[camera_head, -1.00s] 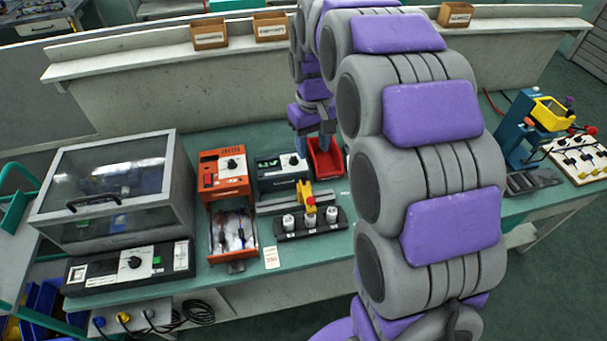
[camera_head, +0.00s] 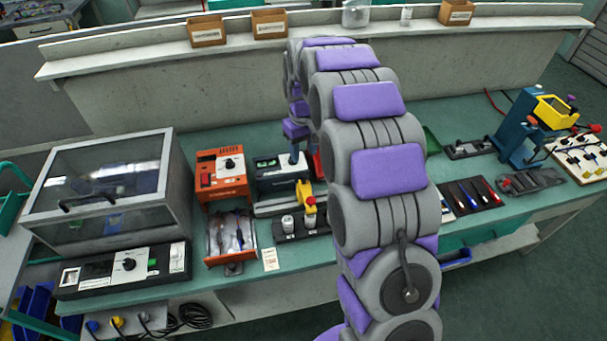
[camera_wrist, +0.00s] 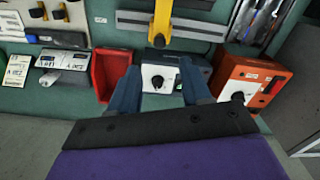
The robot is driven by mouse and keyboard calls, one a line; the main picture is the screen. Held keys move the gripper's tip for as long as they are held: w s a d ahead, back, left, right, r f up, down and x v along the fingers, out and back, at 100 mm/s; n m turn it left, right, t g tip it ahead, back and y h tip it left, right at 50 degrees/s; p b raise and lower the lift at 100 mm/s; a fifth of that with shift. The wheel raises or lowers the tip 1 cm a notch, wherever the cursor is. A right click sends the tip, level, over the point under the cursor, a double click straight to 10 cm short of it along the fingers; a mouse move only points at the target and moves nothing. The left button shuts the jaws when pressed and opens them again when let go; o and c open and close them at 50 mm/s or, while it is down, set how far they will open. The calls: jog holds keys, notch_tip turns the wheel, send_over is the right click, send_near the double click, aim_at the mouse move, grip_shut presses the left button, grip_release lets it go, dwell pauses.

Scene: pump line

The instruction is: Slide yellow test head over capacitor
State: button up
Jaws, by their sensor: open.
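The yellow test head (camera_head: 307,198) sits on a metal rail behind a dark block with white capacitors (camera_head: 288,223). Another capacitor (camera_head: 310,219) stands just in front of the head. Part of the block's right side is hidden by my arm. In the wrist view the yellow test head (camera_wrist: 163,22) shows as a long bar at the top, cut off by the edge; I cannot see capacitors there. My gripper (camera_wrist: 158,80) is open and empty, its two blue fingers apart over the dark dial instrument, short of the head. In the head view my gripper (camera_head: 295,157) is small and partly hidden.
The dark dial instrument (camera_wrist: 165,75) lies under my fingers. A red bin (camera_wrist: 108,70) is beside it, and an orange tester (camera_wrist: 247,83) is on the other side. A clear-lidded case (camera_head: 105,190) stands at the far left of the bench.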

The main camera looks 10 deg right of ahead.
aim_at(304, 175)
notch_tip(304, 175, down, 10)
jog(key=shift+r+b, duration=0.2)
jog(key=shift+b, duration=0.75)
grip_shut()
